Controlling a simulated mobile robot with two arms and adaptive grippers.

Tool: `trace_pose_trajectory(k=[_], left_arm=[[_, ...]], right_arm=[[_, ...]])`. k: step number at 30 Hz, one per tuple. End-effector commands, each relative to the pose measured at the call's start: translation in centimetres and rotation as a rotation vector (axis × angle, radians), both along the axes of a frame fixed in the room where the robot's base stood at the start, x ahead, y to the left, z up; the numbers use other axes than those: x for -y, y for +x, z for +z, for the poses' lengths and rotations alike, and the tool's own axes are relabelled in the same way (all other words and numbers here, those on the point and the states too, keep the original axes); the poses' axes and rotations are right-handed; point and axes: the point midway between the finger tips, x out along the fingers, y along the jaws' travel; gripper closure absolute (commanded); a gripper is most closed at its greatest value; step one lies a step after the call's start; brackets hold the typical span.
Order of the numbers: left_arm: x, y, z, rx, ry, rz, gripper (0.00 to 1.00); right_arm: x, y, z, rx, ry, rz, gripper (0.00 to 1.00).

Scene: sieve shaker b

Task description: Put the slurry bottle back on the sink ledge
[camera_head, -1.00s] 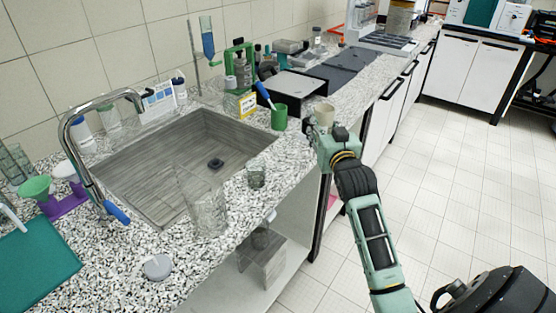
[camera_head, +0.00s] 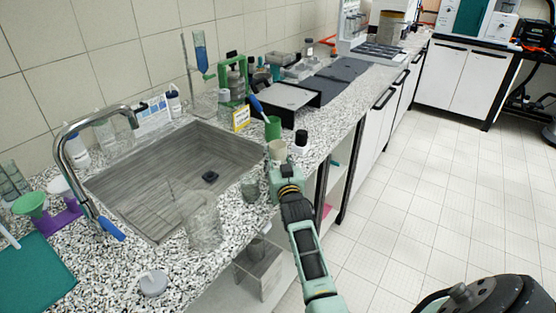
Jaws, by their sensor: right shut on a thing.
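My right gripper (camera_head: 279,162) is shut on a beige, round-topped thing, likely the slurry bottle (camera_head: 277,148). It is held roughly upright at the counter's front edge, to the right of the sink. The gripper hides its lower part, and I cannot tell whether it touches the counter. The grey sink (camera_head: 150,183) lies to the left, with a speckled ledge (camera_head: 155,134) around its rim. My left gripper is not in view.
A glass beaker (camera_head: 204,222) and a small glass (camera_head: 250,188) stand by the sink's front. A green cup (camera_head: 273,127) and a black-capped container (camera_head: 301,141) stand close behind the gripper. The faucet (camera_head: 76,165) is at the left. White bottles (camera_head: 174,103) line the back ledge.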

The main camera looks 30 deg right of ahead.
Motion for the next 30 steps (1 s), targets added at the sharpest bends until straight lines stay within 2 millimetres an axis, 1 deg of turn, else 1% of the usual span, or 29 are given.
trace_pose_trajectory(k=[3,9,13,14,15,19,20,27,30], left_arm=[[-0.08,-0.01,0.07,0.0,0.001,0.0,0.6],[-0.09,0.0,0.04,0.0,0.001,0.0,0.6],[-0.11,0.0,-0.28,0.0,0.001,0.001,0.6],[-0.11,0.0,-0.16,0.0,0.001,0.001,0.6],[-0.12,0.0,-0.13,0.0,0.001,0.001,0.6],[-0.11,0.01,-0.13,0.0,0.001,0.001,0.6],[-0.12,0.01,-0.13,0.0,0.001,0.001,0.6],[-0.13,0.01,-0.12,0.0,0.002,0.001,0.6],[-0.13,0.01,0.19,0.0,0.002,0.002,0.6]], right_arm=[[0.01,0.0,-0.4,0.003,-0.001,0.0,0.91],[0.02,-0.02,-0.42,0.003,-0.001,0.0,0.91],[0.03,-0.03,-0.85,0.002,-0.001,0.0,0.91],[0.03,-0.04,-0.77,0.001,0.0,0.0,0.58],[0.03,-0.04,-0.75,0.001,0.0,0.0,0.54],[0.03,-0.04,-0.75,0.001,0.0,0.0,0.43],[0.03,-0.04,-0.75,0.001,0.0,0.0,0.41],[0.03,-0.04,-0.71,0.001,0.0,0.0,0.41],[0.03,-0.03,-0.28,0.001,-0.002,0.0,0.41]])
